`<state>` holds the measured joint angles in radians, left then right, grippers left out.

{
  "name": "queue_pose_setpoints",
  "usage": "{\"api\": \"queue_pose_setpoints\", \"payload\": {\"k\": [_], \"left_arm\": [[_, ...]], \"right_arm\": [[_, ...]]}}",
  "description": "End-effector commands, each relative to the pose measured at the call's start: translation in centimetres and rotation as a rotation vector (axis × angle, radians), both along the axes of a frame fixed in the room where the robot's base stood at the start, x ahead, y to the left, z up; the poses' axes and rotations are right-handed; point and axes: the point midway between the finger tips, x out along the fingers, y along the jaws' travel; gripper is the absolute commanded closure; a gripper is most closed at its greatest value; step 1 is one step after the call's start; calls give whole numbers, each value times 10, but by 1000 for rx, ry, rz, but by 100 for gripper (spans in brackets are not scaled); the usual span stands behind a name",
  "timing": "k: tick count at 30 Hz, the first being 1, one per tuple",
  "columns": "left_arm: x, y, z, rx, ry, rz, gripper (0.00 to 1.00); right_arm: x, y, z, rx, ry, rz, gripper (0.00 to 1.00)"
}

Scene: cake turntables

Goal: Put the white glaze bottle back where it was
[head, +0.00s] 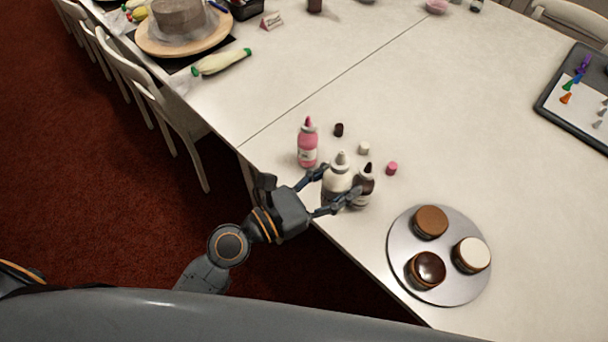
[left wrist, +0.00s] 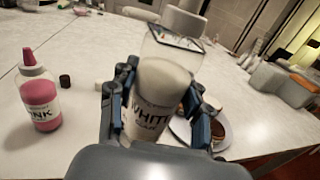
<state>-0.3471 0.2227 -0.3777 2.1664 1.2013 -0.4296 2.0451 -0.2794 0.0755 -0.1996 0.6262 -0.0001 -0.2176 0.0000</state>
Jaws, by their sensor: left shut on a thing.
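The white glaze bottle (head: 337,180) is at the table's near edge in the head view, upright, between a pink bottle (head: 307,145) on its left and a dark brown bottle (head: 364,186) close on its right. My left gripper (head: 334,191) is shut on the white bottle, one finger on each side. In the left wrist view the white bottle (left wrist: 152,105), with part of its label readable, fills the space between the fingers, and the pink bottle (left wrist: 39,95) stands apart to the left. Whether the white bottle's base touches the table is hidden. My right gripper is not in view.
Loose brown (head: 339,130), white (head: 364,148) and pink (head: 391,168) caps lie behind the bottles. A round silver plate (head: 441,287) with three small glazed cakes is to the right. A wooden turntable (head: 160,46) stands at the far left. The table's middle is clear.

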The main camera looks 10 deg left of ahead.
Motion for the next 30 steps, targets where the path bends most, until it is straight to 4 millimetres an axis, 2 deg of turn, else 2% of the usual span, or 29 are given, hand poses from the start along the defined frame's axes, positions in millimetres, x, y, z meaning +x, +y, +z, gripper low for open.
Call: {"api": "queue_pose_setpoints", "payload": {"k": [4, 9, 14, 15, 18, 26, 30], "left_arm": [[13, 1, -8, -2, -3, 4, 64], [54, 0, -26, -2, -6, 4, 64], [94, 0, -44, -3, -4, 4, 64], [99, 0, -58, -3, -1, 3, 64], [113, 0, -75, -3, -1, 3, 64], [131, 0, -93, -3, -1, 3, 64], [138, 0, -113, -3, 2, 3, 64]], "right_arm": [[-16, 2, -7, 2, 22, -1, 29], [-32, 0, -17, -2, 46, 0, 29], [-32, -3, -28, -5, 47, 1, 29], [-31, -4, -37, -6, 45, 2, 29], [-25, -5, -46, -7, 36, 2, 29], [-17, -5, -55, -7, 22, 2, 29], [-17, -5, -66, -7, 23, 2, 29]]}}
